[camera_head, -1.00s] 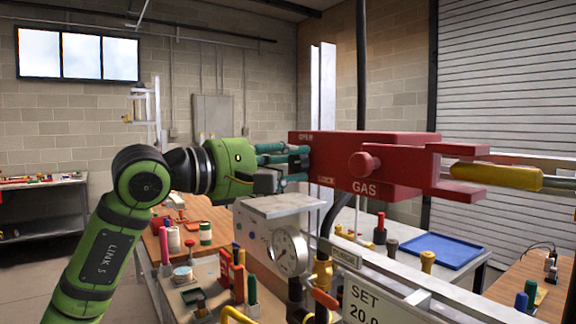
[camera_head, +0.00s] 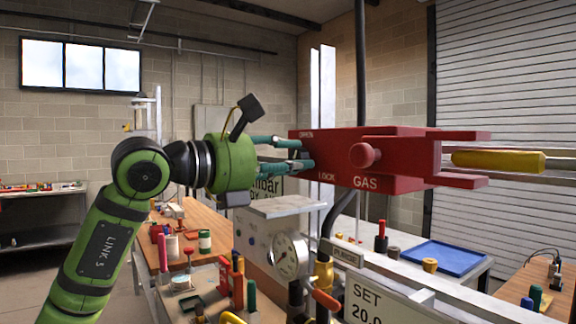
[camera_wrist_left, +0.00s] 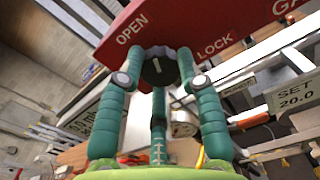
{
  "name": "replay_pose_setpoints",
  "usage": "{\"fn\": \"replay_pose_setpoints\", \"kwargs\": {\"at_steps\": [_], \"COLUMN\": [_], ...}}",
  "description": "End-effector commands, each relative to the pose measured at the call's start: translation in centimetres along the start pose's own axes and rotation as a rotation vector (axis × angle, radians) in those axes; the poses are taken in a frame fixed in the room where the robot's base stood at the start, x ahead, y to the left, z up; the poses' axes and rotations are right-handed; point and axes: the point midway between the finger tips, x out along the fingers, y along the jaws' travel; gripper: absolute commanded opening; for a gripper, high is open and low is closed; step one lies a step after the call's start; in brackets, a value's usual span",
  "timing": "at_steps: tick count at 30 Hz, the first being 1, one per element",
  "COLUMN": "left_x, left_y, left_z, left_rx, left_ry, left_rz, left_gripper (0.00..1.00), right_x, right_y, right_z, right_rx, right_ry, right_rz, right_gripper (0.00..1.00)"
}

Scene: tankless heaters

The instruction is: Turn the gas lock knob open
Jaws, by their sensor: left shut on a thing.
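A red gas lock box (camera_head: 400,155) is marked OPEN, LOCK and GAS in the head view. In the left wrist view, a dark round knob (camera_wrist_left: 161,71) with a pale line sits at the red box (camera_wrist_left: 215,30), between the words OPEN and LOCK. The line points up, tilted slightly left. My left gripper (camera_head: 302,153) reaches the left face of the box; its teal fingers are closed around the knob. In the head view the fingers and the box edge mostly hide the knob. My right gripper is not in view.
A pressure gauge (camera_head: 289,255) and a SET 20.0 display (camera_head: 375,305) are below the box. A yellow handle (camera_head: 497,160) lies to its right. Cluttered benches and a blue tray (camera_head: 447,257) stand behind.

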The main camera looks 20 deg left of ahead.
Motion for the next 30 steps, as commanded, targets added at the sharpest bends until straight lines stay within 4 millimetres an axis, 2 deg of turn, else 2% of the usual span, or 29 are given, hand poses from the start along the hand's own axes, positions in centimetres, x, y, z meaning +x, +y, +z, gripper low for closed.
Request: {"fn": "replay_pose_setpoints", "kwargs": {"at_steps": [6,15,30], "left_x": [-0.1,-0.1,-0.1], "left_y": [0.0,0.1,0.2], "left_z": [0.2,0.3,0.4], "left_rx": [-0.186,-0.367,-0.452], "left_ry": [-0.008,-0.009,-0.012], "left_rz": [0.001,0.001,0.002], "left_gripper": [0.04,0.04,0.04], "right_x": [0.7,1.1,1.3], "right_y": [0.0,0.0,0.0], "right_z": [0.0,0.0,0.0], "right_rx": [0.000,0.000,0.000], "right_ry": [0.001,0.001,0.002], "right_rz": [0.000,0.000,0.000], "right_gripper": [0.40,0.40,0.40]}}
